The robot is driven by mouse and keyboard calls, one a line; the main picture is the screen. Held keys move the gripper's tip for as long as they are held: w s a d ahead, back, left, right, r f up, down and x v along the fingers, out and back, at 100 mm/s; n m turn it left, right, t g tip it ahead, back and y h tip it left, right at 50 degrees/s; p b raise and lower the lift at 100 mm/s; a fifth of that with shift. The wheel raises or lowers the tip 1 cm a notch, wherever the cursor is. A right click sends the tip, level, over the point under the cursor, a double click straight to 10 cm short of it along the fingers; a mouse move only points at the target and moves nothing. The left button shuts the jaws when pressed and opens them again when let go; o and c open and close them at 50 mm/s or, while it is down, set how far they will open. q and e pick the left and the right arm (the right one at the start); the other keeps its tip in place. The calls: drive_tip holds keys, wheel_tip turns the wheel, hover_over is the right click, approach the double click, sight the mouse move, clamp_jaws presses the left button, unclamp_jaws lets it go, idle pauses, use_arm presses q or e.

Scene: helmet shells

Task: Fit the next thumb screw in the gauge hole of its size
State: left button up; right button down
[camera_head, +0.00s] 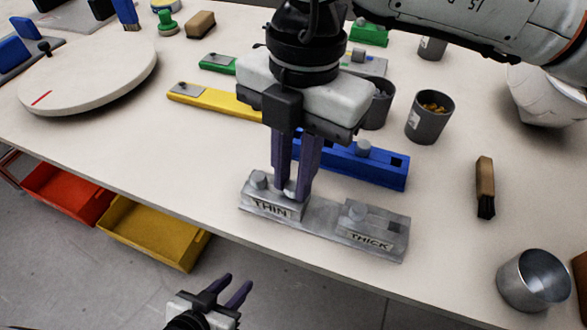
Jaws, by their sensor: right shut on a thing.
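The grey metal gauge (325,221) lies near the table's front edge, with a raised THIN block at its left and a THICK block at its right. My left gripper (232,287) is open and empty, low in front of the table.
A blue bar (378,169) lies just behind the gauge, and a yellow bar (218,101) at left. Dark cups (430,118) stand behind. A brush (485,188) and metal bowl (533,281) are at right. A round board (90,75) is at far left. Table left of the gauge is clear.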

use_arm(q)
drive_tip(key=shift+f, duration=0.15)
use_arm(e)
drive_tip(key=shift+f, duration=0.2)
drive_tip(key=c, duration=1.6)
unclamp_jaws()
use_arm(q)
drive_tip(key=shift+s+r+p, duration=0.25)
drive_tip(key=shift+r+p, duration=0.25)
drive_tip(key=shift+r, duration=0.35)
use_arm(e)
drive_tip(key=r, duration=0.7)
drive_tip(key=w+r, duration=0.1)
drive_tip(key=r, duration=0.2)
drive_tip(key=shift+d+r, duration=0.15)
drive_tip(key=shift+d, duration=0.1)
drive_tip(key=shift+s, duration=0.1)
